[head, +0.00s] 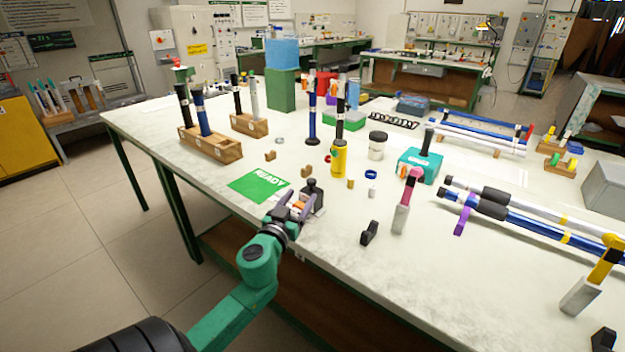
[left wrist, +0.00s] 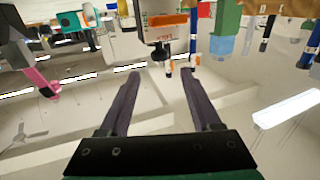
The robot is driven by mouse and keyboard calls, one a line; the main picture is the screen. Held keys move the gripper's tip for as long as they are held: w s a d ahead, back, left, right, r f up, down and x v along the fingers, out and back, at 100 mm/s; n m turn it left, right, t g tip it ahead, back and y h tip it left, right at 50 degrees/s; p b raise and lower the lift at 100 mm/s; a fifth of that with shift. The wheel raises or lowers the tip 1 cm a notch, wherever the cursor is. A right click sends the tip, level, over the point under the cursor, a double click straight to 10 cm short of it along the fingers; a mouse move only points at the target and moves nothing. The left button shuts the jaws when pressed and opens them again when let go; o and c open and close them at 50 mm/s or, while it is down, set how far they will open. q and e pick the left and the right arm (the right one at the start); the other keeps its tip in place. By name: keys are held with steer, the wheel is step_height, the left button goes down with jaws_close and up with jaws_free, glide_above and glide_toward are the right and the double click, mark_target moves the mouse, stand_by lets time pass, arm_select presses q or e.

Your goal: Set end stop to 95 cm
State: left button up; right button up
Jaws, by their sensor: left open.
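My left gripper (head: 294,204) is at the front edge of the table, with its two dark fingers apart and nothing clearly between them. In the left wrist view, which looks upside down, the open fingers (left wrist: 157,78) point toward a block with a pale label and an orange bar (left wrist: 165,19). I cannot read any scale or setting. My right gripper is not in view.
A green READY mat (head: 258,185) lies left of the block. Wooden racks (head: 215,147) with upright rods stand behind it. A yellow bottle (head: 338,160), a teal box (head: 418,166) and a black clip (head: 369,233) are nearby. Long rods (head: 540,222) lie at right.

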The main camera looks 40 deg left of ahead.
mark_target(309, 185)
arm_select(q)
steer(key=x, duration=0.9)
steer(key=shift+f, duration=0.2)
jaws_close()
steer(key=shift+a+f, duration=0.1)
stand_by(0.7)
